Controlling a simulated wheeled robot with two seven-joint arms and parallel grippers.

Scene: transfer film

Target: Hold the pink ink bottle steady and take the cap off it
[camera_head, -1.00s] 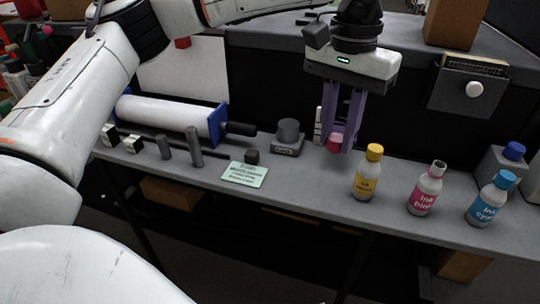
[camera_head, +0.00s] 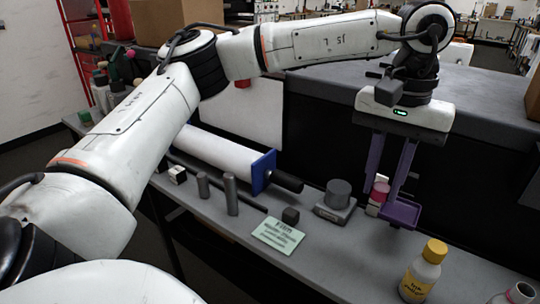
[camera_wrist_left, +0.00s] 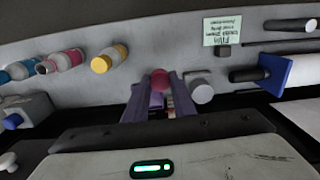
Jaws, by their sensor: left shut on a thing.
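The pink ink bottle (camera_wrist_left: 66,60) lies toward the left in the left wrist view, with its neck bare. In the head view only its open neck (camera_head: 520,293) shows at the bottom right corner. My left gripper (camera_head: 388,200) points down over the shelf, apart from the bottle. It is shut on a pink cap (camera_head: 380,188), which also shows as a round pink top between the fingers in the left wrist view (camera_wrist_left: 160,80). A small white and pink thing shows just under the cap; I cannot tell what it is. My right gripper is not in view.
A yellow ink bottle (camera_head: 422,272) stands between my left gripper and the pink bottle. A cyan bottle (camera_wrist_left: 22,70) is beyond it. A grey round block (camera_head: 338,195) stands left of the gripper. A green note (camera_head: 278,236) and a white roll (camera_head: 222,155) are further left.

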